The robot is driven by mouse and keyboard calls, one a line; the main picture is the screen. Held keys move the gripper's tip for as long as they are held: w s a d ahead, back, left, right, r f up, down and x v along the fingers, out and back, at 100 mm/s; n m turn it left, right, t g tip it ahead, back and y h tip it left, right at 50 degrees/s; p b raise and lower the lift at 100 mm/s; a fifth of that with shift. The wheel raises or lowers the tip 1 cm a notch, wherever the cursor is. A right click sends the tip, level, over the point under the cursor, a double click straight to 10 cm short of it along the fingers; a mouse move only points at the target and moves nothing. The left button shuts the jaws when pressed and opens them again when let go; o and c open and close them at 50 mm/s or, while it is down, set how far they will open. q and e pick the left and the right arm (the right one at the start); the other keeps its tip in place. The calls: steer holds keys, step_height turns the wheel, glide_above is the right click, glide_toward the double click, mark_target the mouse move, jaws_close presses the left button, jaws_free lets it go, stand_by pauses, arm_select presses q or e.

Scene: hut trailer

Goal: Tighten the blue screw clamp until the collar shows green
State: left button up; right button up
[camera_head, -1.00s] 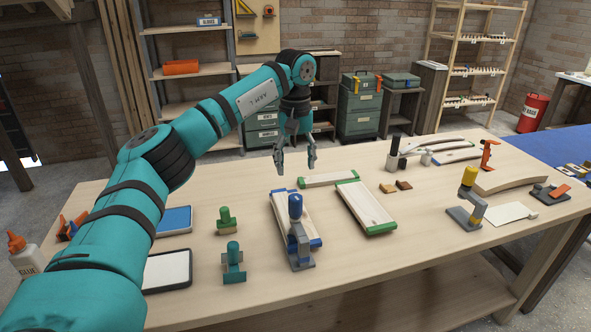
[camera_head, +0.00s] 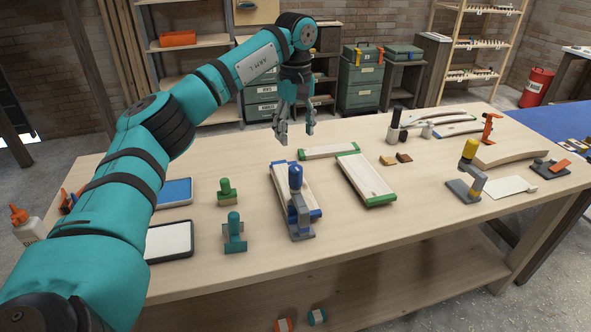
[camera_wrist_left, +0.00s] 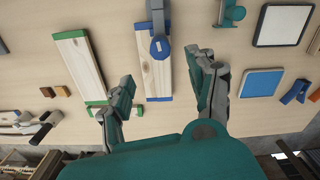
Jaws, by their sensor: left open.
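The blue screw clamp (camera_head: 300,215) stands upright at the near end of a pale board with blue ends (camera_head: 281,186). Its blue handle (camera_head: 296,176) is on top of a grey frame. The handle also shows in the left wrist view (camera_wrist_left: 159,46). I cannot make out the collar's colour. My right gripper is not in view.
A green-ended board (camera_head: 366,180) lies right of the clamp. A green clamp (camera_head: 227,192) and a teal one (camera_head: 234,235) stand left. A yellow-handled clamp (camera_head: 467,170) stands further right. Trays and a glue bottle (camera_head: 28,225) are at the left. The bench front is clear.

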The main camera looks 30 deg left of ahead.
mark_target(296, 167)
arm_select(q)
step_height(296, 167, up, 5)
steer(key=n+b, duration=0.2)
steer(key=n, duration=3)
steer(key=shift+n, duration=0.3)
step_height(296, 167, down, 18)
steer(key=shift+r+p, duration=0.25)
steer(key=shift+p, duration=0.95)
steer(key=c, duration=1.1)
steer(key=shift+c, duration=0.2)
